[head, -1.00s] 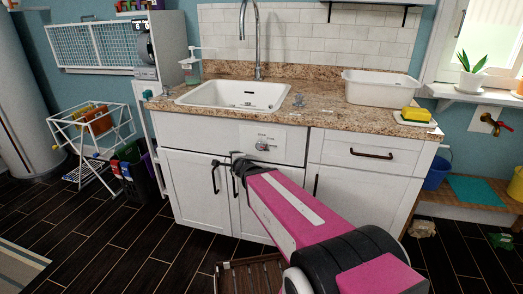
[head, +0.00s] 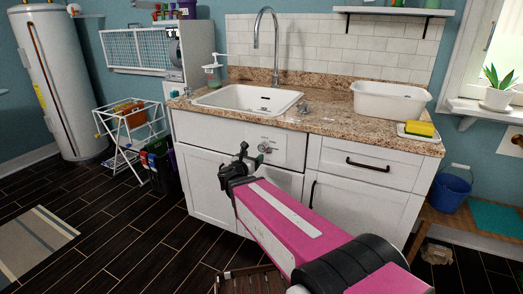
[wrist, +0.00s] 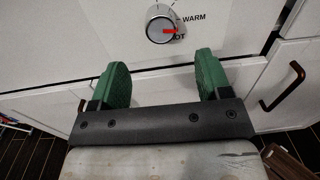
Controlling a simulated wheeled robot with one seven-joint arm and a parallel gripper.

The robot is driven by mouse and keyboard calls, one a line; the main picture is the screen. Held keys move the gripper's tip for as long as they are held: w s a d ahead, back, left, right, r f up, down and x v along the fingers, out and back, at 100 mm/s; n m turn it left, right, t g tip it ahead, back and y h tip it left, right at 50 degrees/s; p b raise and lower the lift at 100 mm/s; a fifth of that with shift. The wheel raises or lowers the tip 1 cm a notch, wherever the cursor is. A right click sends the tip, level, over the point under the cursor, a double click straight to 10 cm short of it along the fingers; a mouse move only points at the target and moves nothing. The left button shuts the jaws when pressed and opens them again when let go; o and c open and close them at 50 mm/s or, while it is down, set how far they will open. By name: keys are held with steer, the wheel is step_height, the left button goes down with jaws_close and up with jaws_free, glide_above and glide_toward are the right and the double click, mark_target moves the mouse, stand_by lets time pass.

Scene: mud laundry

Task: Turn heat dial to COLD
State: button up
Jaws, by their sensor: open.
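The heat dial (wrist: 160,24) is a round silver knob on the white panel below the sink. Its red mark points right, near the printed words "WARM" and a partly hidden one ending in "OT". The COLD label is not visible. In the head view the dial (head: 264,147) is small, just right of my gripper (head: 243,158). In the wrist view my gripper (wrist: 162,82) is open and empty. Its two green fingers point toward the panel, one on each side below the dial, with the knob apart from them.
The granite counter (head: 330,122) with a sink (head: 247,98) overhangs the panel. A dark drawer handle (wrist: 283,87) sits to the right. A drying rack (head: 130,130) and bins stand on the floor at left. A wooden slatted item (head: 250,280) lies below my arm.

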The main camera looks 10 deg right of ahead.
mark_target(261, 148)
steer(key=x, duration=0.8)
steer(key=shift+w+d, duration=0.25)
steer(key=shift+w, duration=0.1)
steer(key=c, duration=0.9)
